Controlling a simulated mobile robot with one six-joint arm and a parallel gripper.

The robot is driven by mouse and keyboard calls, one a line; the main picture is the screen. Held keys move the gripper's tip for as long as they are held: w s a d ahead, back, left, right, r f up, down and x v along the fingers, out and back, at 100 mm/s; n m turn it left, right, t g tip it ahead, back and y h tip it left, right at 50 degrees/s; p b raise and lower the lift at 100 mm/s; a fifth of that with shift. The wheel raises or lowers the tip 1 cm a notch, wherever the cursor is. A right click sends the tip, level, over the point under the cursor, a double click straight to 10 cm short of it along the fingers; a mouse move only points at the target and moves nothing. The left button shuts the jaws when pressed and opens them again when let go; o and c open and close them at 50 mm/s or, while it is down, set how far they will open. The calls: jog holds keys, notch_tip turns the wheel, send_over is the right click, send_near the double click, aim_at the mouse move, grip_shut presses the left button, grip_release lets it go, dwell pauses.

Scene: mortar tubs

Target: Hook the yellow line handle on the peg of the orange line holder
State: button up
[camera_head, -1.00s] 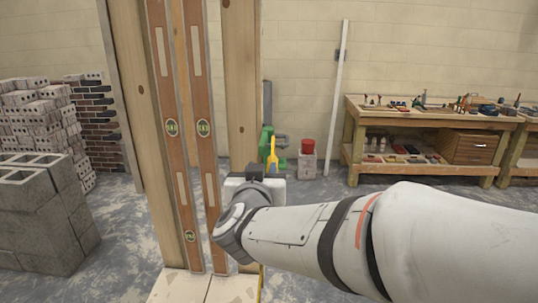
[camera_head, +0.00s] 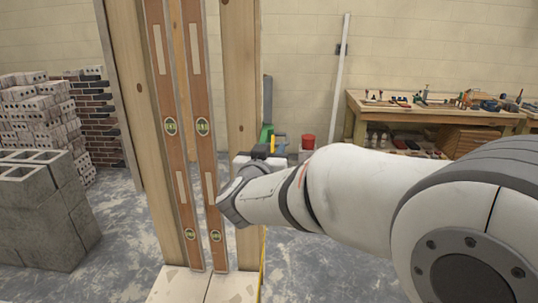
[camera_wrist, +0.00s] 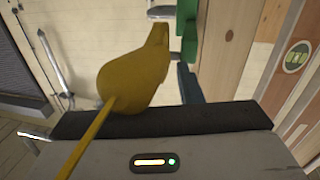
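My gripper (camera_head: 262,152) is in front of the right wooden post's edge in the head view. It looks shut on the yellow line handle, of which only a small piece (camera_head: 272,145) shows above it. In the wrist view the yellow handle (camera_wrist: 134,78) stands up large behind the dark fingers (camera_wrist: 165,120), its narrow end pointing up. A yellow line (camera_wrist: 92,138) runs from it across my gripper's body. The fingertips' contact is hidden. I cannot make out the orange line holder or its peg in either view.
Two brown spirit levels (camera_head: 200,130) stand against the wooden frame, whose right post (camera_head: 241,70) is close to my gripper. Concrete blocks (camera_head: 45,210) are at left. A workbench with tools (camera_head: 430,108) and a red container (camera_head: 308,142) are behind. Open floor lies between.

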jog(key=shift+w, duration=0.1)
grip_shut()
dwell(0.3)
jog(key=shift+w+r, duration=0.1)
jog(key=shift+r, duration=0.1)
jog(key=shift+w+r+p, duration=0.3)
jog(key=shift+w+p, duration=0.1)
jog(key=shift+p, duration=0.15)
jog(key=shift+d, duration=0.15)
jog(key=d+b, duration=0.2)
jog(key=d, duration=0.6)
jog(key=shift+d, duration=0.15)
dwell(1.5)
jog(key=shift+s, duration=0.1)
